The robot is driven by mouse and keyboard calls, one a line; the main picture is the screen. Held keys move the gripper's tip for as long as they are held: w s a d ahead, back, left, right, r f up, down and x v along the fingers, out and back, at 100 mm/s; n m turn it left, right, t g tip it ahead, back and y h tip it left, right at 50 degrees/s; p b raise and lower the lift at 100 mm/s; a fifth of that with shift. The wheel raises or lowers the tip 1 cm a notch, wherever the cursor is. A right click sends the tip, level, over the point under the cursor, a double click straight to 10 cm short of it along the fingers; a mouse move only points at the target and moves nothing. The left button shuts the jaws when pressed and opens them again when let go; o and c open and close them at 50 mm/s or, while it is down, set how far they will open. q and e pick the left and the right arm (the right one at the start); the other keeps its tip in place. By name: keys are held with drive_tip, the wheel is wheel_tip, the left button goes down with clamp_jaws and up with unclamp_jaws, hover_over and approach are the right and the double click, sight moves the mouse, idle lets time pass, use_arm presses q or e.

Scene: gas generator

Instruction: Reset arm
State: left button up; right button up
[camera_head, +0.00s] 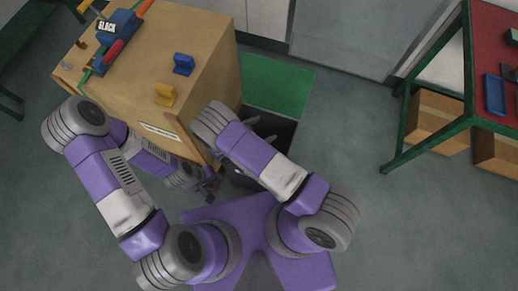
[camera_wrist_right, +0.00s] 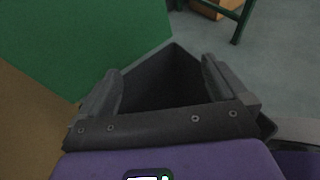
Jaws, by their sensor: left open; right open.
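My right gripper (camera_head: 262,130) is above a dark open bin beside the wooden cabinet (camera_head: 205,70). In the right wrist view its two fingers (camera_wrist_right: 162,70) are wide apart with nothing between them, and the dark bin (camera_wrist_right: 165,88) lies beyond them. My left gripper (camera_head: 208,188) is low at the near side of the cabinet, close to its front edge. It is small and partly hidden by my arm; it is open, and I see nothing held in it.
On the cabinet top are a blue block (camera_head: 183,64), a yellow block (camera_head: 165,94) and a blue holder labelled BLACK (camera_head: 117,27). A green panel (camera_head: 277,85) adjoins the bin. A red-topped table (camera_head: 490,45) stands right, with cardboard boxes (camera_head: 437,120) below. Floor between is clear.

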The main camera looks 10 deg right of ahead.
idle(0.3)
drive_tip(key=s+f+m+g+y, duration=0.2)
drive_tip(key=s+m+g+y, duration=0.3)
drive_tip(key=s, duration=0.4)
drive_tip(key=s+f+m+g+y, duration=0.35)
drive_tip(key=s+m+g, duration=0.2)
drive_tip(key=s, duration=0.35)
drive_tip(key=w+a+r+m+t+y, duration=0.2)
drive_tip(key=r+m+t+y, duration=0.3)
drive_tip(key=m, duration=0.9)
wheel_tip(320, 180, up, 2)
drive_tip(key=a+y, duration=0.1)
drive_tip(key=y, duration=0.2)
drive_tip(key=shift+a+p, duration=0.2)
drive_tip(key=shift+p, duration=0.2)
drive_tip(key=shift+w+d+r+m+t, duration=0.1)
drive_tip(key=shift+d+m+t, duration=0.15)
drive_tip(key=shift+m, duration=0.3)
drive_tip(key=shift+c, duration=0.2)
